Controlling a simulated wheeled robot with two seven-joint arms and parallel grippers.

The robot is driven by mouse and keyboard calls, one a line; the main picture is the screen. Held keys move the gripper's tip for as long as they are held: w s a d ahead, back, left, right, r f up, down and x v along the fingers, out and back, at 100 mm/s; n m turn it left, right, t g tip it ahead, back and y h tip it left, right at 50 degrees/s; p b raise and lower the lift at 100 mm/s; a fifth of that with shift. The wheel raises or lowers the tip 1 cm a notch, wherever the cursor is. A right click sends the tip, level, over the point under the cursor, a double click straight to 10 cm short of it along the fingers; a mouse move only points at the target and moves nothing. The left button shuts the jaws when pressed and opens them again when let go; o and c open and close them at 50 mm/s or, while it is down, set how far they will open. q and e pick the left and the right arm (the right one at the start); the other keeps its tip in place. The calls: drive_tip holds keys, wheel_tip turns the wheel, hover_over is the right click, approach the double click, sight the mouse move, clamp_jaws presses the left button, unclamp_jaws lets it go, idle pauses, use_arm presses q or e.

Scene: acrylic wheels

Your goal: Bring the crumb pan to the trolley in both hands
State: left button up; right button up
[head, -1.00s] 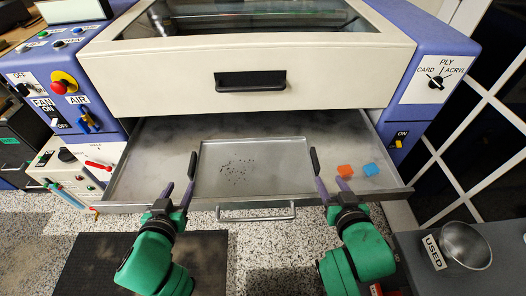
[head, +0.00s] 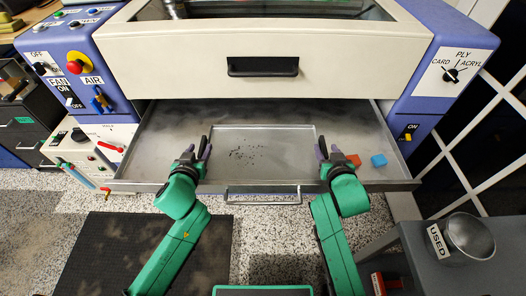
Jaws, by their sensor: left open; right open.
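The crumb pan (head: 265,165) is a shallow grey metal tray with dark crumbs on it. It lies in the pulled-out drawer (head: 155,150) under the machine. My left gripper (head: 204,148) is open at the pan's left side. My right gripper (head: 328,150) is open at its right side. I cannot tell whether either side rim lies between the fingers. A grey top (head: 415,262) at the lower right, perhaps the trolley, carries a metal bowl (head: 470,236) beside a USED label.
The drawer has a front handle (head: 263,197). A dark mat (head: 130,245) lies on the speckled floor.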

use_arm(q)
drive_tip(key=shift+x, duration=1.5)
use_arm(e)
drive_tip(key=shift+x, duration=1.45)
use_arm(q)
drive_tip(key=shift+s, duration=0.1)
clamp_jaws()
use_arm(e)
clamp_jaws()
use_arm(q)
drive_tip(key=shift+a, duration=0.25)
use_arm(e)
drive_tip(key=shift+d, duration=0.2)
drive_tip(key=shift+r, duration=0.1)
